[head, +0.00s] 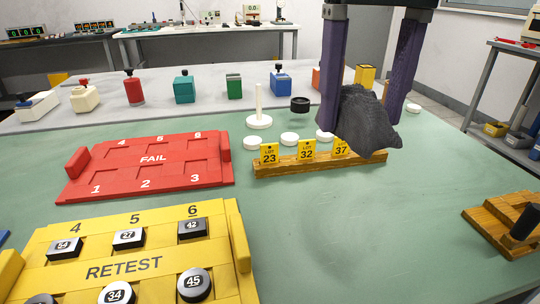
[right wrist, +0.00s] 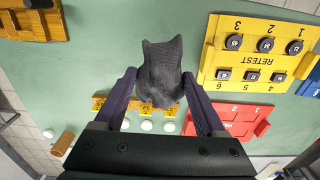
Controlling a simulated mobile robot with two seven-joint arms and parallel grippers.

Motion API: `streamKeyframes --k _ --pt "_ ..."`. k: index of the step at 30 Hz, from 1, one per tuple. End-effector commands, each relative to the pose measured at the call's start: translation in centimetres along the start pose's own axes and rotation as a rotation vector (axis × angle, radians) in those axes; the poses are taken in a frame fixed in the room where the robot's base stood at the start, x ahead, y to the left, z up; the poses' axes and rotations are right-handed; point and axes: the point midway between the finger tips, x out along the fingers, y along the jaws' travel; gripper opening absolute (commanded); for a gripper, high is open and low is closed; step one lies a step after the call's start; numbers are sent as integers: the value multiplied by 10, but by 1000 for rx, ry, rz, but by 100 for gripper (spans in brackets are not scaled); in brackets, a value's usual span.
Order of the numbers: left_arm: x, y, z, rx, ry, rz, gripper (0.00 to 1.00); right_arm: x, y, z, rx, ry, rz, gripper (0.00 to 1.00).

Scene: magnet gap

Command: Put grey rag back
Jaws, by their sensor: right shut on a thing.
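The grey rag (head: 368,122) is a dark, crumpled cloth. My right gripper (head: 360,112) is shut on it, with purple fingers on both sides. The rag hangs in the air in front of the wooden rail (head: 320,162) and hides part of its right end. In the right wrist view the rag (right wrist: 161,68) sticks out beyond the fingertips of the gripper (right wrist: 163,88), above the green table. My left gripper is in neither view.
The wooden rail carries yellow lot cards (head: 307,150). White discs (head: 290,139) lie behind it, near a white peg stand (head: 259,121). A red FAIL tray (head: 150,186) and a yellow RETEST tray (head: 236,240) stand left. A wooden block (head: 480,214) stands right. The front middle is clear.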

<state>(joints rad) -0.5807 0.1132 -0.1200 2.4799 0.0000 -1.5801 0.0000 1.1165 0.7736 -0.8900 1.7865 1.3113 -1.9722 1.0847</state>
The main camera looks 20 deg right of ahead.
Motion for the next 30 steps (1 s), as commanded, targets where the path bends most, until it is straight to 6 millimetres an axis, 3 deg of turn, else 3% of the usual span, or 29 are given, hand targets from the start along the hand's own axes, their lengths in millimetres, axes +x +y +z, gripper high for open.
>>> streamKeyframes --k 6,12,20,27,30 --pt "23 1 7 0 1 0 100 64 1 1 1 -5 4 18" --pt "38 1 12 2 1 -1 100 115 1 1 1 -3 3 18" --pt "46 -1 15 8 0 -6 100 142 0 0 0 -2 2 18" --pt "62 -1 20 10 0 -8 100 185 0 1 0 -2 3 18" --pt "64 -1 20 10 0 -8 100 192 0 0 0 0 3 18"
